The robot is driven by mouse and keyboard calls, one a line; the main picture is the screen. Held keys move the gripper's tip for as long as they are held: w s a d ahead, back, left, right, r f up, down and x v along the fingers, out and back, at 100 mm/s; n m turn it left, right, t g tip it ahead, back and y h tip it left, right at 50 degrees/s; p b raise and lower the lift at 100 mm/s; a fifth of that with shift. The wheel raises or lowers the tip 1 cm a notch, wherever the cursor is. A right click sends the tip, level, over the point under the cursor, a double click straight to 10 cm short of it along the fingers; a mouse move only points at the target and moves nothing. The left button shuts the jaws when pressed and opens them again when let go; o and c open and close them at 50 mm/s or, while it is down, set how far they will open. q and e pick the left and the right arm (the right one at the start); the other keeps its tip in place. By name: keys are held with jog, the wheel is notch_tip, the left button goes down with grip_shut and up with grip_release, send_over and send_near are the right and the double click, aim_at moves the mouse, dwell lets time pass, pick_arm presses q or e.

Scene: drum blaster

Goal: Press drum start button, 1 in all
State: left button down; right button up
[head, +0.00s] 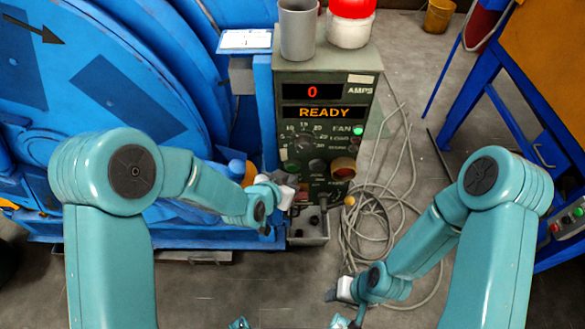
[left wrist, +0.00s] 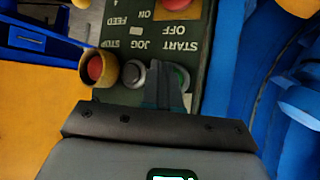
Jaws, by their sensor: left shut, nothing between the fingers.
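The control panel (head: 365,120) stands at the middle of the head view, with its display (head: 327,112) reading READY. In the left wrist view the panel is upside down. The green start button (left wrist: 183,76) is under the START label, partly hidden by my left gripper (left wrist: 165,75). My left gripper is shut and empty, its tips over or against the start button; I cannot tell if they touch. It also shows in the head view (head: 290,190), in front of the panel's lower part. My right gripper (head: 335,294) is low over the floor, away from the panel.
Beside the start button are a grey jog button (left wrist: 134,74) and a red stop button (left wrist: 97,68) in a yellow collar. The big blue drum machine (head: 120,80) fills the left. Loose cable (head: 375,225) lies on the floor right of the panel.

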pick_arm(q)
jog(key=shift+w, duration=0.15)
jog(key=shift+w+b, duration=0.3)
jog(key=shift+b, duration=0.05)
